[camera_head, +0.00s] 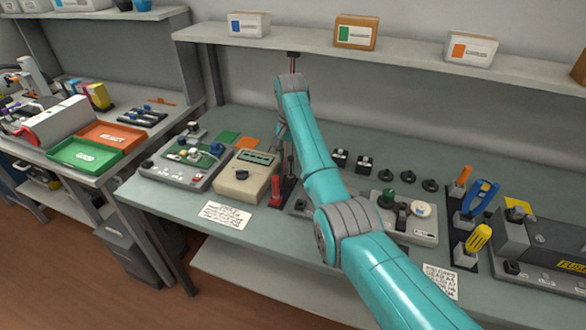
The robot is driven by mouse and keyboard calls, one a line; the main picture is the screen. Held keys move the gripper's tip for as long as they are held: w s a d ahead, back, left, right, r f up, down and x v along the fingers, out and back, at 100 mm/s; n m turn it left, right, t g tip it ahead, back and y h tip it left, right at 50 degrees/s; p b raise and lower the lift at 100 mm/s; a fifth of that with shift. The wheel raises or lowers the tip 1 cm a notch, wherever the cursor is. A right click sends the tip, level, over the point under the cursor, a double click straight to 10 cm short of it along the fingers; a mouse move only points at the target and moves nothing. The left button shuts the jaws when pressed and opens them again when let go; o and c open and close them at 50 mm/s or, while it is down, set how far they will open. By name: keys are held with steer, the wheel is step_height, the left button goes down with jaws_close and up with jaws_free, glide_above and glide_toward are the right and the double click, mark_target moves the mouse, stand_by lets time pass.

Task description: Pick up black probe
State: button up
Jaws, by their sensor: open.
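A beige meter (244,174) with a dark dial sits on the bench. A red probe (276,190) stands upright just to its right. A dark upright shape beside the red probe, likely the black probe (289,186), stands in or by a small black holder. My teal arm reaches across the bench. Its wrist bends down behind the forearm, and my gripper (288,156) is small, dark and partly hidden above the probes. It is open. I cannot tell whether its fingers are around the dark probe or only above it.
A grey device with a green board (188,158) is left of the meter. A panel with knobs (405,215), yellow and blue-handled tools (480,198) and a dark grey unit (545,240) are on the right. A shelf with boxes (356,31) runs above.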

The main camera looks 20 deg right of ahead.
step_height(320, 180, down, 3)
jaws_close()
steer(key=shift+r, duration=0.1)
stand_by(0.3)
step_height(320, 180, up, 10)
steer(key=shift+f, duration=0.1)
stand_by(0.4)
